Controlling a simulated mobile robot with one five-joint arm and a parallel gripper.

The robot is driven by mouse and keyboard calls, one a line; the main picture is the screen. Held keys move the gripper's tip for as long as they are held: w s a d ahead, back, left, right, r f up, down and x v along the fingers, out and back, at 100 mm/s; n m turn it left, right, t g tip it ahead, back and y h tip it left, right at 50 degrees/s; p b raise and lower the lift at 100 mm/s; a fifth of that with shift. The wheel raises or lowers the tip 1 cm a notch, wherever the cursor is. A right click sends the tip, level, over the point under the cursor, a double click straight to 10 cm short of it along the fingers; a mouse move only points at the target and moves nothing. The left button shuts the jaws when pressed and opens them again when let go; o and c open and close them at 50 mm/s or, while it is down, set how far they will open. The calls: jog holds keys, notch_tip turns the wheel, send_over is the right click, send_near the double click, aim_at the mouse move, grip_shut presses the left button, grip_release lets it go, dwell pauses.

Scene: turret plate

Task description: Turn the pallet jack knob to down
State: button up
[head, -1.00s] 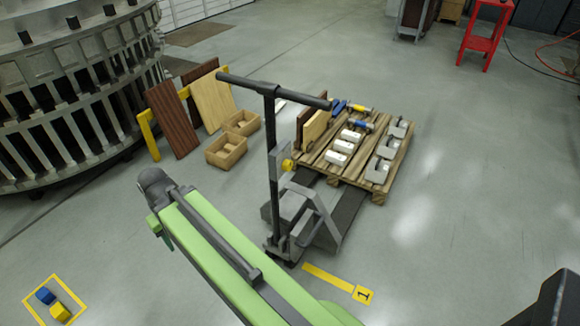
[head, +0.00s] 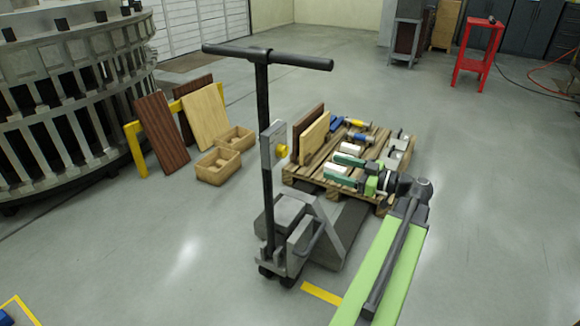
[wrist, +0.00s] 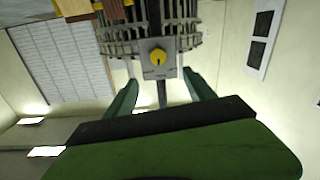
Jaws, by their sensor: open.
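The pallet jack (head: 262,150) stands upright in the middle of the head view, with a dark column and T-handle. Its yellow knob (head: 282,151) sits on a grey plate (head: 268,145) on the column, facing right. My gripper (head: 332,168) is open and empty, to the right of the knob and apart from it, its fingers pointing left. In the wrist view, which looks upside down, the knob (wrist: 158,57) lies just beyond and between my fingertips (wrist: 160,77). A small dark mark shows on the knob; its setting is unclear.
A wooden pallet (head: 385,206) with blocks and tools lies behind my gripper. Wooden boxes (head: 218,165) and leaning boards (head: 160,132) stand left of the jack, before a large grey ring structure (head: 75,110). A red stand (head: 482,48) is at the back right.

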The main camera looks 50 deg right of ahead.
aim_at(286, 151)
jog(key=x, duration=1.6)
jog(key=shift+w+d+r, duration=0.1)
jog(key=shift+w+r, duration=0.2)
jog(key=shift+w, duration=0.05)
jog(key=shift+c, duration=0.4)
